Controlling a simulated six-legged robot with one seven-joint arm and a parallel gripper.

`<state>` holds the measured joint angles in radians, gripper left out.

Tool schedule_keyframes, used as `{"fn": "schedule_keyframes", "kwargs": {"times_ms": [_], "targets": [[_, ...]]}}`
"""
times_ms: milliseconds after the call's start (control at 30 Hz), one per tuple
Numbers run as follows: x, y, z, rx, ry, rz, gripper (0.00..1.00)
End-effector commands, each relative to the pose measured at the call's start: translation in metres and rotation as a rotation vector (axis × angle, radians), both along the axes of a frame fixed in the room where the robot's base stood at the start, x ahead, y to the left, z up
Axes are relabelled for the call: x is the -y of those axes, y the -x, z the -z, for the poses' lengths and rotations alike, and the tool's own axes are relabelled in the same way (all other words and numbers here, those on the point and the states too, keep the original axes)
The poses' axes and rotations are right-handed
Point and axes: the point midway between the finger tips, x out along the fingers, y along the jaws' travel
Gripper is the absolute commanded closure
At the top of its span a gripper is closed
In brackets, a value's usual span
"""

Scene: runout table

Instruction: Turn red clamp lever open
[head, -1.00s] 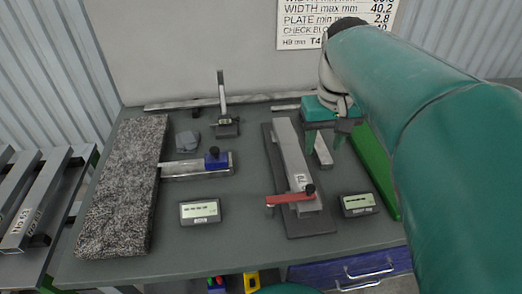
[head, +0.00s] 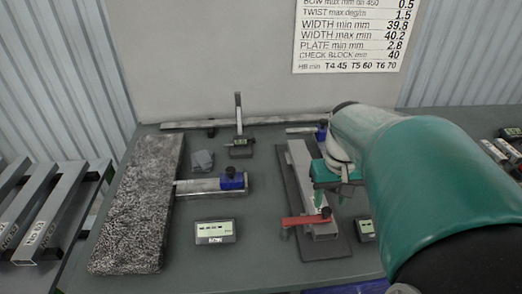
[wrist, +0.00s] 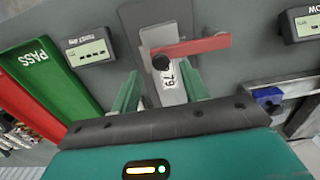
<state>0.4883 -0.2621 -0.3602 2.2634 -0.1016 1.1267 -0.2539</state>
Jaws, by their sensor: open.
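The red clamp lever (head: 305,219) lies across the near end of a grey metal bar (head: 302,170) on a dark base plate. Its black knob is at the right end in the head view. In the wrist view the lever (wrist: 192,46) lies beyond my fingertips, with the black knob (wrist: 161,62) at its left part. My gripper (head: 330,197) is open and empty, above the bar just behind the lever. In the wrist view my gripper (wrist: 160,85) has its two green fingers on either side of the bar's label in the picture, apart from the lever. Finger contact with the bar is unclear.
Left of the clamp stand a small display (head: 216,232), a blue-headed gauge (head: 232,180) and a speckled stone slab (head: 136,205). Another display (head: 366,229) is close on the right. The wrist view shows green (wrist: 42,60) and red (wrist: 38,100) sloped strips.

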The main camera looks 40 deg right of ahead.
Motion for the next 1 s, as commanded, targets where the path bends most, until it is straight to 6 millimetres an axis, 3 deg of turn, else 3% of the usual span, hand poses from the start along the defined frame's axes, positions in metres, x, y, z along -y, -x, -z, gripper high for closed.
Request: {"fn": "schedule_keyframes", "kwargs": {"times_ms": [200,533,767,1000], "targets": [[-0.001,-0.001,0.026,-0.001,-0.001,-0.001,0.55],[-0.002,-0.002,0.030,0.000,0.000,-0.002,0.55],[-0.002,-0.002,0.030,0.001,0.001,-0.002,1.00],[-0.002,-0.002,0.030,0.001,0.001,-0.002,1.00]]}}
